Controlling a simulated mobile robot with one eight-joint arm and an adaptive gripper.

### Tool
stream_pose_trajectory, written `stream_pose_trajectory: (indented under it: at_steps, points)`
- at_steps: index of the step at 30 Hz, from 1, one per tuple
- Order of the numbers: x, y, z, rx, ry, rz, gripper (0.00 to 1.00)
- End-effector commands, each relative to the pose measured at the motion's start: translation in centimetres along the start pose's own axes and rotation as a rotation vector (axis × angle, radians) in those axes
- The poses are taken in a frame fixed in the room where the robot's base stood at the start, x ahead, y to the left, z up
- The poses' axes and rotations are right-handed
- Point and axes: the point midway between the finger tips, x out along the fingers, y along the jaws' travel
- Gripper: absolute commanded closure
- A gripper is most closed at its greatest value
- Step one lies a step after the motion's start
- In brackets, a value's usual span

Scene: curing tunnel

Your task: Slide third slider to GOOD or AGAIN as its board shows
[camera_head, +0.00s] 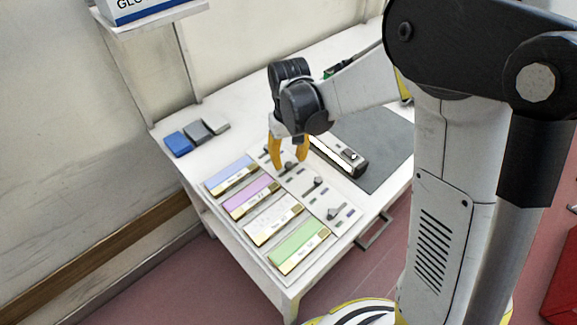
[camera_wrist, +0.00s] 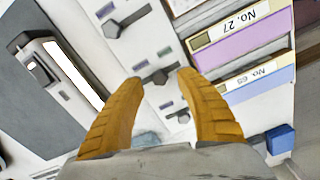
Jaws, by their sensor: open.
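A pale panel (camera_head: 303,190) carries a row of dark slider knobs beside four coloured label boards. My gripper (camera_head: 289,163) hangs over the panel's back part, fingers open and empty. Counting from the back, the third slider (camera_head: 317,182) lies in front of the gripper, beside the cream board (camera_head: 272,220). It appears to be the upper knob (camera_wrist: 113,28) in the wrist view. The cream board's writing and the slider end marks are too small to read.
The blue board (camera_head: 231,175), purple board (camera_head: 251,198) and green board (camera_head: 299,247) lie along the panel. A black device with a white strip (camera_head: 338,157) and a grey mat (camera_head: 375,150) lie right. Small blue (camera_head: 178,144) and grey blocks stand back left.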

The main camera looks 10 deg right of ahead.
Motion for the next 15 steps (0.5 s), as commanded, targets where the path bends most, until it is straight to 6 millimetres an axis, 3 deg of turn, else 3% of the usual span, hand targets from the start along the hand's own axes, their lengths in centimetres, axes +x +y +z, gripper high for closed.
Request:
stream_pose_trajectory:
  at_steps: [5,14,15]
  points:
    - [1.9,0.0,0.0,0.000,0.000,0.000,0.57]
    - [2.0,0.0,0.0,0.000,0.000,0.000,0.57]
    - [2.0,0.0,0.0,0.000,0.000,0.000,0.62]
